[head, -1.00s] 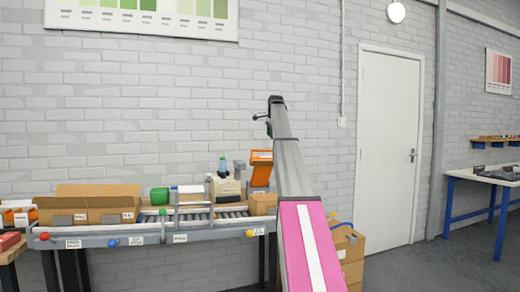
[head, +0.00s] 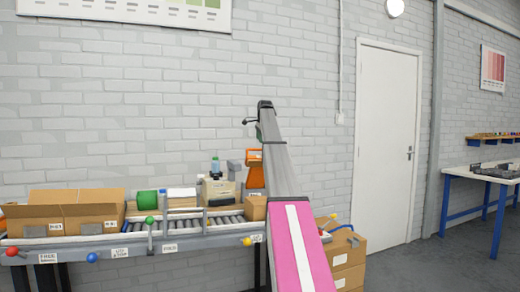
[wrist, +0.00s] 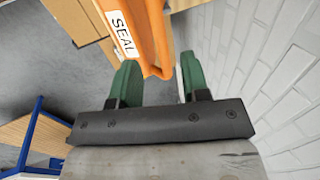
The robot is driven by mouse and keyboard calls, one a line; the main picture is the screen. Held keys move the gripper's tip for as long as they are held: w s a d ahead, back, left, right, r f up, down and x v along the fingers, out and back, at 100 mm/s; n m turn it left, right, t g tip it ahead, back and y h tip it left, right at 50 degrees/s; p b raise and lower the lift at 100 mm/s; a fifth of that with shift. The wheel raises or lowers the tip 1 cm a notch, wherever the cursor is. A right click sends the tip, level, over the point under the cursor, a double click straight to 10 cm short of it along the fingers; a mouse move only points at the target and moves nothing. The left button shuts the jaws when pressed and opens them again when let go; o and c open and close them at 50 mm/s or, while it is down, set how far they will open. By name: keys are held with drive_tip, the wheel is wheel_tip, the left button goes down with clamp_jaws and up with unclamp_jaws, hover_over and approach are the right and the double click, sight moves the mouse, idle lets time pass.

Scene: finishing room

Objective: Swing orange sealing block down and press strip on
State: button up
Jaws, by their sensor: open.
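The orange sealing block (head: 254,176) stands raised behind the right end of the roller bench in the head view, partly hidden by my arm. In the wrist view the orange block (wrist: 133,22), labelled SEAL, lies just beyond my gripper (wrist: 153,82). The green fingers are apart, with a lower corner of the block between or just past their tips. I cannot tell whether they touch it. I cannot make out the strip for certain.
The roller bench (head: 135,247) carries an open cardboard box (head: 95,216), a green roll (head: 147,203), a beige machine (head: 218,190) and a small carton (head: 255,208). Stacked cartons (head: 347,262) stand right of my arm. A brick wall (wrist: 290,70) runs close on the right in the wrist view.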

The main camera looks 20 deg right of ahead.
drive_tip(key=x, duration=0.5)
drive_tip(key=shift+w+f, duration=0.1)
drive_tip(key=shift+f, duration=0.2)
drive_tip(key=shift+c, duration=0.2)
